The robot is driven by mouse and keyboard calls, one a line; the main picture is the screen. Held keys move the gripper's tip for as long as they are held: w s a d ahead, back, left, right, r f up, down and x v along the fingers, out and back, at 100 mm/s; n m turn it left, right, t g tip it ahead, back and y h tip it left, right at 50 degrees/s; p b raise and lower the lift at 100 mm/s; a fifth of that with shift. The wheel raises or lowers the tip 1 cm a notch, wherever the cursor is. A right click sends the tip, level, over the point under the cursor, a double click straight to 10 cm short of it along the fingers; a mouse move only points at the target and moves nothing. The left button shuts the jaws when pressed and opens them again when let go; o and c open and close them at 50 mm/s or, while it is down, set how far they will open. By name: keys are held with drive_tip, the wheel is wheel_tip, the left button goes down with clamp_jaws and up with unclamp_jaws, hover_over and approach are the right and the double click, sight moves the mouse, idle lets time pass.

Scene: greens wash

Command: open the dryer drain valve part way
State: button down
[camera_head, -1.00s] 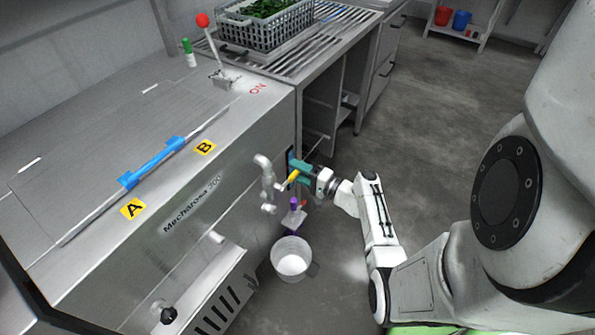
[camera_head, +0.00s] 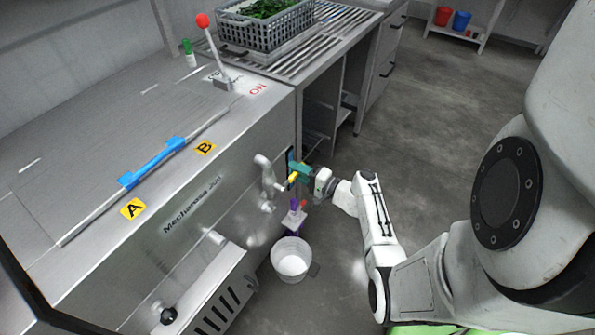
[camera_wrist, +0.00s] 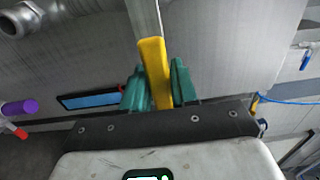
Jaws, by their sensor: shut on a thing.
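The yellow lever (camera_head: 293,178) of the drain valve is at the end of the steel machine, beside a grey metal pipe fitting (camera_head: 264,162). My gripper (camera_head: 299,170) has teal fingers closed around it. In the wrist view the yellow lever (camera_wrist: 154,72) stands up between the two fingers (camera_wrist: 155,92), with its upper part sticking out beyond them. The valve body is hidden, so how far the valve is open cannot be told.
A pale bucket (camera_head: 291,262) stands on the floor below the valve. A purple-handled part (camera_head: 295,206) hangs just above it. A red-knobbed lever (camera_head: 203,21) and a grey crate of greens (camera_head: 262,28) are above. Open floor lies to the right.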

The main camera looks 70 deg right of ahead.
sight(294, 174)
idle(0.4)
drive_tip(key=r+n+b, duration=0.1)
drive_tip(key=n+b, duration=0.1)
drive_tip(key=a+r+n+b, duration=0.1)
drive_tip(key=r+n, duration=0.1)
drive_tip(key=n, duration=0.1)
drive_tip(key=shift+w+b, duration=0.1)
drive_tip(key=shift+b, duration=0.3)
drive_tip(key=shift+w+a+r+n+b, duration=0.1)
drive_tip(key=shift+a+r+n+b, duration=0.2)
drive_tip(key=shift+r+n+b, duration=0.45)
drive_tip(key=shift+a+r+n+b, duration=0.25)
drive_tip(key=shift+r+n+b, duration=0.25)
drive_tip(key=shift+n, duration=0.45)
drive_tip(key=c, duration=1)
unclamp_jaws()
drive_tip(key=shift+o, duration=0.2)
drive_tip(key=v, duration=1)
drive_tip(key=shift+s+a, duration=0.2)
drive_tip(key=shift+s, duration=0.15)
